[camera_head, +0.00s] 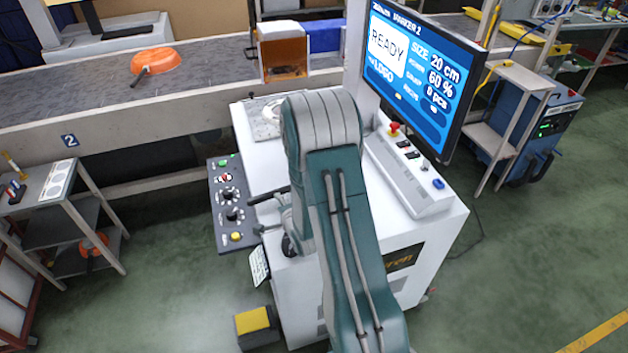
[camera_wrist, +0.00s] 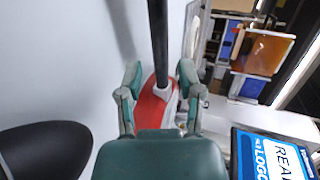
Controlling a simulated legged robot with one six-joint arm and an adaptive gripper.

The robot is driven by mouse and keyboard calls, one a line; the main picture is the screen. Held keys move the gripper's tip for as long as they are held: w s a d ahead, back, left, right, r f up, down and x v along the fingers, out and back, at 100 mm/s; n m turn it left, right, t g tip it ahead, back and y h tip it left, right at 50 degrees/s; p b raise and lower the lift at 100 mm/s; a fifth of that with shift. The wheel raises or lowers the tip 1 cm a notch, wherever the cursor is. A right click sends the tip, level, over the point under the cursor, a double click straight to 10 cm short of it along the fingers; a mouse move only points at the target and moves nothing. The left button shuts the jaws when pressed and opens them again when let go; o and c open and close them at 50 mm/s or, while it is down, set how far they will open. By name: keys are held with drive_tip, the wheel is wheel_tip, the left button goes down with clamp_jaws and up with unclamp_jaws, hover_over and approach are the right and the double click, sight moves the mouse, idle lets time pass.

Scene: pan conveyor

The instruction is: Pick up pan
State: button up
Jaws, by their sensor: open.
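An orange pan (camera_head: 153,61) with a dark handle lies upside down on the conveyor at the upper left of the head view. Another orange pan (camera_head: 94,244) is on the low shelf of the left rack. In the wrist view my gripper (camera_wrist: 160,98) is open, with one finger on each side of a black bar-like handle (camera_wrist: 158,38) and a red piece (camera_wrist: 154,103) at its end. The fingers look apart from it; contact cannot be told. A black handle (camera_head: 268,195) also shows left of my arm over the white machine. My arm hides most of what is there.
The white machine (camera_head: 445,218) bears a screen (camera_head: 418,70) reading READY and a control panel (camera_head: 226,203). An orange-fronted box (camera_head: 282,52) stands at the conveyor (camera_head: 60,96). A yellow-topped block (camera_head: 254,321) is on the floor. Green floor (camera_head: 525,245) is clear at the right.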

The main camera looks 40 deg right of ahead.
sight(275, 205)
drive_tip(key=x, duration=0.6)
drive_tip(key=shift+d, duration=0.1)
clamp_jaws()
